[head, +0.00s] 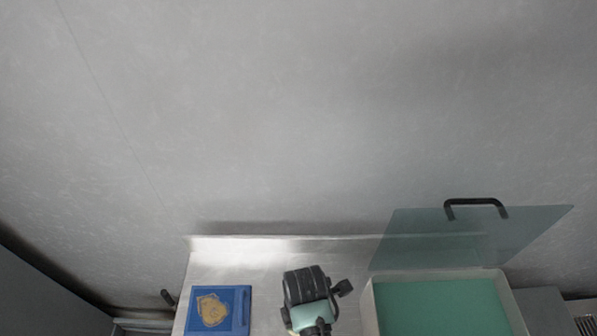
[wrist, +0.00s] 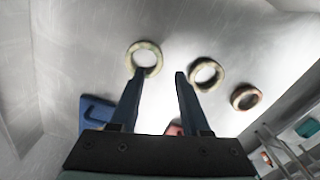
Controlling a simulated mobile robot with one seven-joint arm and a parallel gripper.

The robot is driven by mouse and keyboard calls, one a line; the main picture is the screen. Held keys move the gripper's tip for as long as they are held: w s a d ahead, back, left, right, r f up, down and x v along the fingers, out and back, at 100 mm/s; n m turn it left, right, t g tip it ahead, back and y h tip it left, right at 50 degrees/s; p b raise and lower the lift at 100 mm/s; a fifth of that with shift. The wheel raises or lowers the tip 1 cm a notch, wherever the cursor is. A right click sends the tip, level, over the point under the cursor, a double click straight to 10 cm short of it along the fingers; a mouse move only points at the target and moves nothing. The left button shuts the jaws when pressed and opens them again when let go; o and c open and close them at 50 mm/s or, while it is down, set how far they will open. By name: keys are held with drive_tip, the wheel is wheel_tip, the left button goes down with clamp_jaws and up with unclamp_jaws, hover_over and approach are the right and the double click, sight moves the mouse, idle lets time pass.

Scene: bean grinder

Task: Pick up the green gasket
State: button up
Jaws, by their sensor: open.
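In the wrist view my gripper (wrist: 159,73) is open, with two dark blue fingers apart and nothing between them. Three rings lie on the pale metal surface beyond the fingers. A pale, faintly greenish ring (wrist: 145,44) lies just past the left fingertip and looks the most like the green gasket. A yellowish-olive ring (wrist: 205,61) lies just right of the right fingertip. A copper-brown ring (wrist: 236,100) lies farther right. The colours are washed out, so I cannot be sure which is green. I cannot make out the rings in the head view.
In the head view a blue tray (head: 241,300) with a tan item (head: 212,310) lies at the left of the metal counter (head: 262,254). A green-floored box (head: 440,305) with a raised clear lid (head: 465,235) stands at the right. A plain grey wall is behind.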

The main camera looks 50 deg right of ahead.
drive_tip(key=shift+f+p, duration=0.45)
drive_tip(key=shift+f, duration=2.25)
clamp_jaws()
